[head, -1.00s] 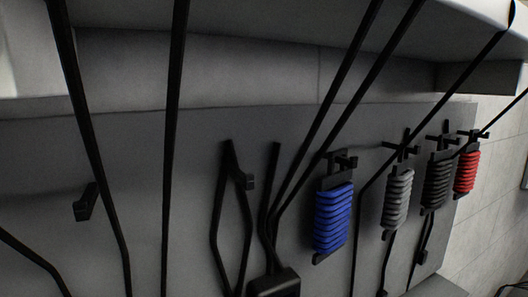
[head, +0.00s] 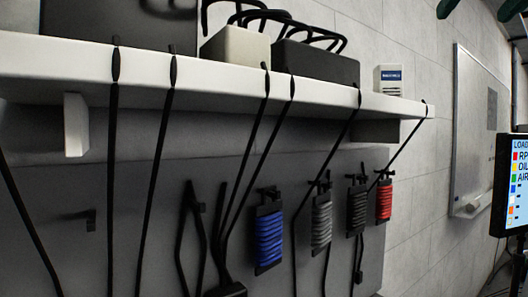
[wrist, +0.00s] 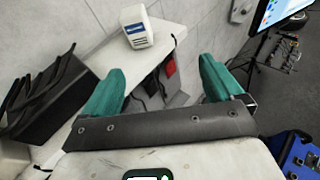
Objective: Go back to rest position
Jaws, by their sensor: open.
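My gripper (wrist: 160,88) shows in the wrist view with two green fingers spread wide apart. It is open, and nothing is between the fingers. Beyond them lie the end of the white shelf and a small white box with a blue label (wrist: 135,28). In the head view, green fingertips of my gripper (head: 479,10) show at the top right edge, in front of the wall and apart from the shelf. The rest of the arm is out of the head view.
A white shelf (head: 200,75) holds dark and pale bins. Black cords hang over its edge. Below, a grey panel (head: 120,200) carries blue, grey, black and red cord bundles. A whiteboard (head: 470,130) and a screen (head: 517,185) are at right. A blue case (wrist: 297,155) is lower right.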

